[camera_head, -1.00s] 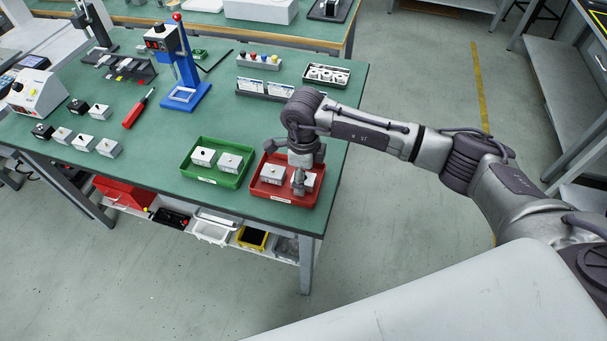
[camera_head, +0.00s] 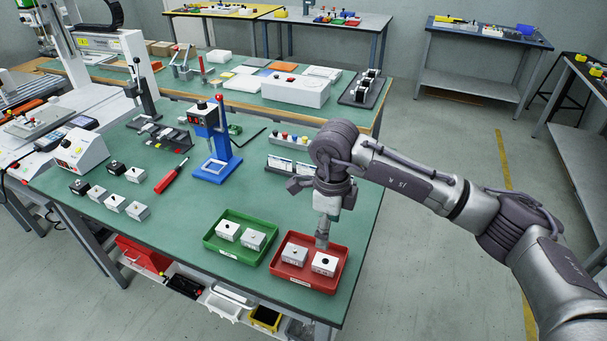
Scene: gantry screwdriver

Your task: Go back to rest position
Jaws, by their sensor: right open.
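My right gripper (camera_head: 322,232) points down above the back of the red tray (camera_head: 330,285) and is open and empty. The red tray holds two white boxes, one (camera_head: 294,256) on the left and one (camera_head: 324,264) with a dark round top mark on the right. The gripper is apart from both. The green tray (camera_head: 222,250) to the left holds two more white boxes (camera_head: 228,230). My right arm reaches in from the right edge. My left gripper is not in view.
Open floor (camera_head: 430,290) lies to the right.

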